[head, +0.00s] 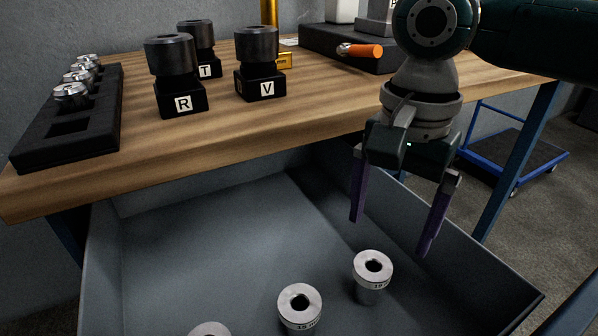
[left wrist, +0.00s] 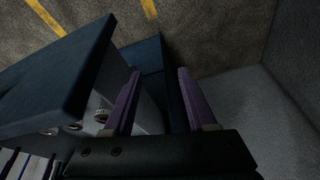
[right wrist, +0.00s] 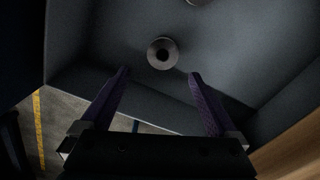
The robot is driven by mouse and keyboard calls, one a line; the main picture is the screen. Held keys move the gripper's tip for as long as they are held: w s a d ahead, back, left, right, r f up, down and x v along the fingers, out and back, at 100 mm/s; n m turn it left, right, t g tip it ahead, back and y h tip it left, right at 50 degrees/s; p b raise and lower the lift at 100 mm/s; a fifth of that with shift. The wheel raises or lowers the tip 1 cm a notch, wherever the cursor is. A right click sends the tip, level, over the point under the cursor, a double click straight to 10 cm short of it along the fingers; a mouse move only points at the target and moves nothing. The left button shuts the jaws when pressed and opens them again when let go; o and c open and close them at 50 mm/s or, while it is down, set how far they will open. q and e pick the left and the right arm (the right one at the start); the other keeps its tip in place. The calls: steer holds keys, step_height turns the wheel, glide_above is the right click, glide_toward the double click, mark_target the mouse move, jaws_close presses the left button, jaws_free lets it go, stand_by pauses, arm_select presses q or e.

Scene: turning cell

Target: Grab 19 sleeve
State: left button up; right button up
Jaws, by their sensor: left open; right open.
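Three silver metal sleeves stand in the open grey drawer (head: 215,225) in the head view: a right one (head: 372,275), a middle one (head: 300,307) and a left one (head: 210,329) cut off by the lower edge. The middle and right ones carry small labels starting with 1; I cannot read the numbers surely. My right gripper (head: 390,236) is open and empty above the drawer, over the right sleeve's far side. In the right wrist view a sleeve (right wrist: 162,53) shows just beyond the open fingertips, untouched. My left gripper (left wrist: 159,72) is open and empty, outside the head view.
The wooden bench (head: 130,143) above the drawer holds black holders on blocks marked R (head: 182,100), T (head: 205,70) and V (head: 262,88). A black rack (head: 65,130) with metal parts stands left. An orange-handled tool (head: 362,51) lies behind. A blue cart (head: 515,155) stands right.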

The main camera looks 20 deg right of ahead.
mark_target(376, 255)
steer(key=f, duration=0.2)
steer(key=f+b, duration=0.1)
steer(key=a+f+b, duration=0.1)
steer(key=f, duration=0.1)
steer(key=shift+f, duration=0.65)
jaws_close()
steer(key=shift+r, duration=0.1)
